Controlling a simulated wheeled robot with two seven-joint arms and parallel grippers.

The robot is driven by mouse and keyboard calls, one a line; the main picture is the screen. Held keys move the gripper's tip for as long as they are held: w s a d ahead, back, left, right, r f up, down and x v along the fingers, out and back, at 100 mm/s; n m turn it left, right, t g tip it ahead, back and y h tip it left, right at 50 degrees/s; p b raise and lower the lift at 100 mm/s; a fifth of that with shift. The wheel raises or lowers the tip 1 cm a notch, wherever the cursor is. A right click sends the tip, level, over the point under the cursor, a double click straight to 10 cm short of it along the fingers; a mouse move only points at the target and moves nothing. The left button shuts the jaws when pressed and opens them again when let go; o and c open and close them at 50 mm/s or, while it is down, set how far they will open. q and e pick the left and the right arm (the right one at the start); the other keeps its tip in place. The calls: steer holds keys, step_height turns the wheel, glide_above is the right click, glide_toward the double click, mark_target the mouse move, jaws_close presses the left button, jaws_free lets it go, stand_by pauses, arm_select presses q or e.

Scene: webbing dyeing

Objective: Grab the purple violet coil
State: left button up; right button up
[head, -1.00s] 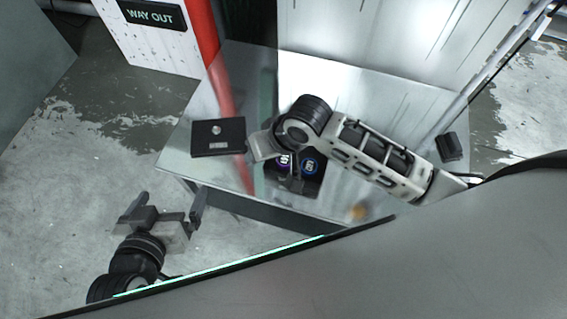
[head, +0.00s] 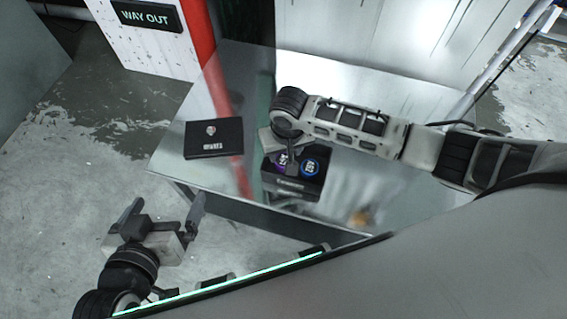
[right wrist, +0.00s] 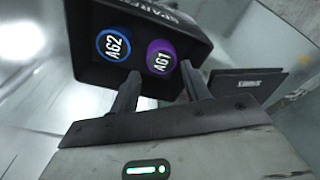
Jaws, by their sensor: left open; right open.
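The purple coil (right wrist: 161,57), labelled AG1, sits in a black box (right wrist: 85,68) in the right wrist view. It also shows partly covered in the head view (head: 281,163). A blue-ringed coil (right wrist: 114,46), labelled AG2, sits beside it in the same box. My right gripper (right wrist: 161,76) is open, with its two fingertips near the lower edge of the purple coil; I cannot tell whether they touch it. In the head view my right gripper (head: 291,160) is over the box and partly hides it. My left gripper (head: 167,205) is open and empty, off the table's front left.
A flat black case (head: 214,138) lies left of the box on the shiny table (head: 400,190). It also shows in the right wrist view (right wrist: 247,84). The table's right part is mostly clear.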

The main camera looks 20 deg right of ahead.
mark_target(284, 160)
steer(key=f, duration=0.1)
steer(key=f+b, duration=0.1)
steer(key=f, duration=0.1)
steer(key=w+f+b, duration=0.1)
steer(key=f, duration=0.1)
steer(key=shift+f, duration=0.25)
arm_select(q)
steer(key=shift+g, duration=0.5)
steer(key=f, duration=0.3)
steer(key=w+d+f, duration=0.1)
steer(key=shift+f, duration=0.35)
arm_select(e)
steer(key=shift+c, duration=0.4)
arm_select(q)
steer(key=shift+r, duration=0.15)
arm_select(e)
steer(key=shift+s, duration=0.1)
steer(key=c, duration=0.5)
